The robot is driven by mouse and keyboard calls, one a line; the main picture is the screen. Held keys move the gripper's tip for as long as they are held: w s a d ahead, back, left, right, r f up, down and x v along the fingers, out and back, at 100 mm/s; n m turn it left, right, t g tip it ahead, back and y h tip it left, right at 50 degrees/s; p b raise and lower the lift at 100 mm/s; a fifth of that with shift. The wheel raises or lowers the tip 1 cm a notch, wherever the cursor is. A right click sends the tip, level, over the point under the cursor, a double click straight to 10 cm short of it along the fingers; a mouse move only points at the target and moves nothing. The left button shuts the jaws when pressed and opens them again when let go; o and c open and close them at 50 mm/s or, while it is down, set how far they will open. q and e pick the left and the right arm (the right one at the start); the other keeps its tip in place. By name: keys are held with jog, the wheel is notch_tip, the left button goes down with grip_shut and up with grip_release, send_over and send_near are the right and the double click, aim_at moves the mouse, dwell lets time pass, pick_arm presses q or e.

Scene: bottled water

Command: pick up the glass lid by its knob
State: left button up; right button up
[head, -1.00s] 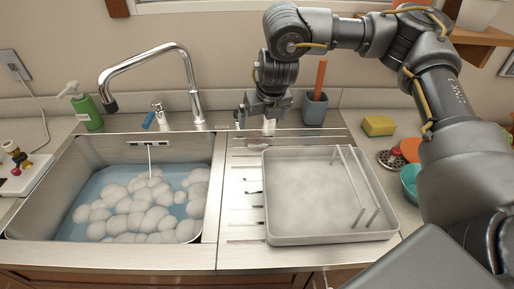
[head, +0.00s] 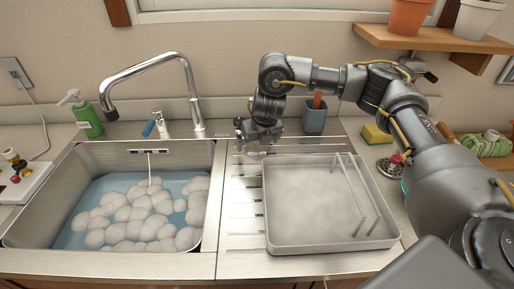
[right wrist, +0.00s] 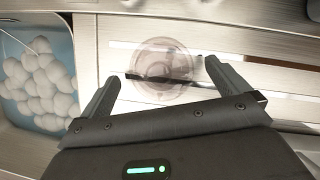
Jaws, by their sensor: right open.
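The glass lid (right wrist: 163,62) shows in the right wrist view as a clear, round disc with faint rings, seen from above over the slotted steel drainboard. Its knob is hard to pick out against the glass. My right gripper (right wrist: 165,80) is open, with one finger on each side of the lid in that view. I cannot tell how far above the lid the fingers are. In the head view my right gripper (head: 256,142) hangs over the back of the drainboard, and the lid is hard to make out there. My left gripper is not in view.
A sink (head: 40,215) with water and white foam lies left of the drainboard. A shallow grey tray (head: 330,246) with a rack stands in front of the gripper. A grey cup (head: 315,120) stands just behind right, a faucet (head: 196,110) behind left. A sponge (head: 376,134) lies right.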

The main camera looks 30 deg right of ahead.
jog(key=shift+w+f, duration=0.25)
jog(key=shift+f, duration=0.45)
jog(key=shift+c, duration=0.4)
jog(key=c, duration=0.8)
jog(key=shift+c, duration=0.2)
jog(key=shift+r, duration=0.15)
